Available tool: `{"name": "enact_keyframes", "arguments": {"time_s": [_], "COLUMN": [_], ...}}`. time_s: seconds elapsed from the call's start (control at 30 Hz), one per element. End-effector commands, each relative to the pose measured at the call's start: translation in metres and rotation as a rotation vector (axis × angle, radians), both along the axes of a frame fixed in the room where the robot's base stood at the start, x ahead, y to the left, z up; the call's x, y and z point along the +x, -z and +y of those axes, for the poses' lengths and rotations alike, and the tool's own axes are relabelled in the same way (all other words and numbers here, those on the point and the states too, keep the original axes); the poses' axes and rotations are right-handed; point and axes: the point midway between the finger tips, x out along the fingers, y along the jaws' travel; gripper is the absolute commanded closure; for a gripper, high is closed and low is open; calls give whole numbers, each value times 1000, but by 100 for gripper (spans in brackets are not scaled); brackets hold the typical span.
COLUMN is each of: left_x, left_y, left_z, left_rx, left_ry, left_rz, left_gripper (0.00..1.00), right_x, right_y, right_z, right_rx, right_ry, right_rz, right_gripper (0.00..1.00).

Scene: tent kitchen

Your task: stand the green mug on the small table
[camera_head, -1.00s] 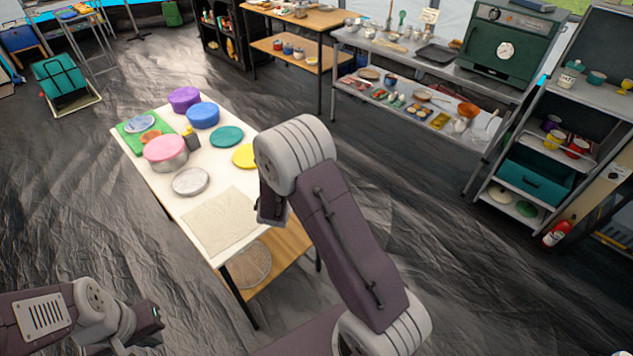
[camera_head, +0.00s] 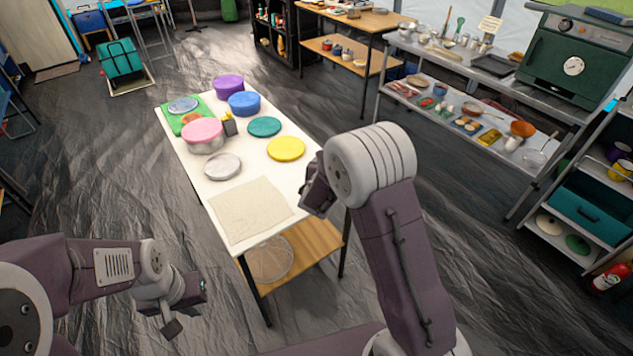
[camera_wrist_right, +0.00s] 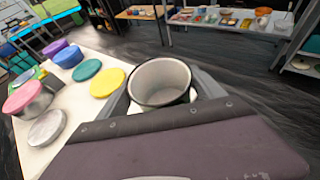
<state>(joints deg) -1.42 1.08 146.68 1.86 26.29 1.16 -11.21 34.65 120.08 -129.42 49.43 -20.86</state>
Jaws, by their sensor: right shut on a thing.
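A mug (camera_wrist_right: 160,82) with a pale inside and a dark rim is between the fingers of my right gripper (camera_wrist_right: 164,92) in the right wrist view. Its outer colour hardly shows. In the head view my right wrist hides the mug, and the right gripper (camera_head: 318,190) is at the right edge of a small white-topped table (camera_head: 262,173). My left gripper (camera_head: 188,307) is open and empty over the dark floor, left of the table's front end.
The table carries a beige cloth (camera_head: 248,210), a grey lid (camera_head: 222,167), a yellow disc (camera_head: 286,149), a teal disc (camera_head: 264,127) and several round tins at its far end. A lower wooden shelf (camera_head: 312,242) is beneath. A metal counter (camera_head: 450,62) stands behind at the right.

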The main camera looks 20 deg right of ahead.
Motion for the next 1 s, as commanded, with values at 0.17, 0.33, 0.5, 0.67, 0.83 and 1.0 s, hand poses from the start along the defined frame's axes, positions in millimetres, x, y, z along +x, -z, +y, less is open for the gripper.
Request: {"name": "enact_keyframes", "arguments": {"time_s": [0.17, 0.33, 0.5, 0.67, 0.83, 1.0], "left_x": [0, 0, 0, 0, 0, 0], "left_y": [-3, -5, -8, -8, -8, -6], "left_z": [0, 0, 0, 0, 0, 0], "left_rx": [0, 0, 0, 0, 0, 0], "left_ry": [0, 0, 0, 0, 0, 0], "left_rz": [0, 0, 0, 0, 0, 0], "left_gripper": [100, 100, 100, 100, 100, 100], "right_x": [20, 56, 93, 111, 114, 113], "right_y": [12, 34, 57, 67, 71, 100], "right_z": [4, 12, 21, 25, 25, 25], "right_rx": [0, 0, 1, 0, 0, -1], "right_ry": [0, 1, 0, 0, 1, 0], "right_rz": [0, -1, 0, -1, 0, 2], "right_gripper": [80, 80, 80, 80, 80, 80]}}
